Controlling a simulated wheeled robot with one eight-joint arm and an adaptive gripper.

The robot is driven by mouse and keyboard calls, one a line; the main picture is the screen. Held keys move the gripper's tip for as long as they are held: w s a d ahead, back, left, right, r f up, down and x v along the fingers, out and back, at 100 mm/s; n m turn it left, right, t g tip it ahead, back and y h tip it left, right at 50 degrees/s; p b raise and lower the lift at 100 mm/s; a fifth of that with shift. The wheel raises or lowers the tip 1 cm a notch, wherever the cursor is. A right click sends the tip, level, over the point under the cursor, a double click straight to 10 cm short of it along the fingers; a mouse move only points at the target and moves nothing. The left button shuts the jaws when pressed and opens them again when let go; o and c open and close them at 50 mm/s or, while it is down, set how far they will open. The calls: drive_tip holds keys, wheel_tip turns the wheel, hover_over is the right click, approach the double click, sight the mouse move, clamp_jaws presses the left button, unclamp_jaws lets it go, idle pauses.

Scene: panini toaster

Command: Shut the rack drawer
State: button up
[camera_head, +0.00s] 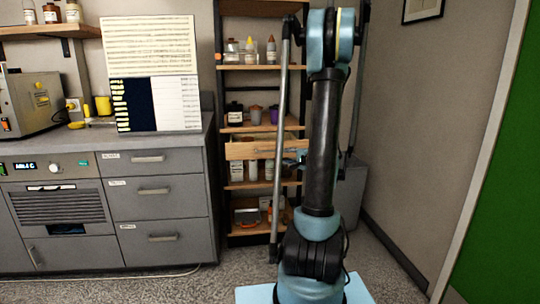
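The rack drawer (240,151) is a light wooden drawer at mid-height in the dark-framed shelf rack. Its front stands out from the rack and part of its inside shows above the front edge, so it is open. A grey bar handle runs across the front. My upright arm hides the drawer's right end. A small blue-grey part beside the right end of the handle, partly behind my arm, may be my gripper. I cannot make out its fingers, or whether it touches the drawer.
The rack's shelves (262,68) hold bottles and jars above and below the drawer. A grey cabinet (153,190) with drawers stands to the left, with a metal appliance (32,103) on its counter. A grey bin (352,190) is at the right.

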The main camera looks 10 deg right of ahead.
approach(270, 151)
drive_tip(key=shift+m+t, duration=0.3)
drive_tip(key=x, duration=0.9)
drive_tip(key=shift+w+a+f, duration=0.1)
drive_tip(key=shift+f, duration=0.2)
clamp_jaws()
